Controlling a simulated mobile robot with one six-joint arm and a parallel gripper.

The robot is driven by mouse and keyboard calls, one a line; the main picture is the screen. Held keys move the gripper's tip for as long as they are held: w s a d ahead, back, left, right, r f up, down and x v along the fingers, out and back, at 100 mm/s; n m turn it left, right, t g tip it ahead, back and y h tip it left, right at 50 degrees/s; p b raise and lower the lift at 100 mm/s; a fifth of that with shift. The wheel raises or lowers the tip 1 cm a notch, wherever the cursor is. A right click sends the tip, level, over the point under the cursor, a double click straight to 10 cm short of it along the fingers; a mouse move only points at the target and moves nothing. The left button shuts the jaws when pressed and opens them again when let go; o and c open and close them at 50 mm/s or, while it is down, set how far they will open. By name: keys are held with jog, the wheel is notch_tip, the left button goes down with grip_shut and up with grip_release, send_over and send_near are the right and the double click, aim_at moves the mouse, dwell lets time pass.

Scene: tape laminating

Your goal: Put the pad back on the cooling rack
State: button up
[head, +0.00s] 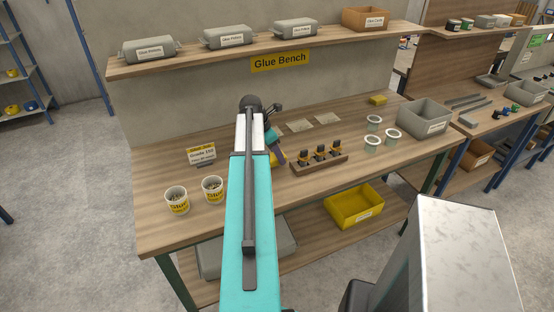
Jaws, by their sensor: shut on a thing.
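My gripper (279,158) is low over the middle of the glue bench, partly hidden behind my own teal arm. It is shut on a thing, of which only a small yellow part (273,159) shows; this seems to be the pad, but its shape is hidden. A long wooden rack (321,165) lies just right of my gripper and holds several dark pieces with orange parts. It may be the cooling rack; no label on it can be read. I cannot tell whether the held thing touches the bench.
Two white tubs (177,203) and a sign (202,155) stand at the left. Several pale rings (373,141) and a grey bin (424,118) are at the right. Flat beige sheets (327,118) and a yellow block (377,100) lie behind. A shelf (230,58) with boxes hangs above.

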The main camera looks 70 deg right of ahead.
aim_at(274, 156)
jog(key=shift+f+p, duration=0.6)
jog(key=shift+f, duration=0.95)
jog(key=shift+f, duration=0.1)
jog(key=o, duration=1.4)
jog(key=shift+b+v, duration=1.35)
jog(key=shift+v, duration=4.75)
jog(key=shift+o, duration=0.5)
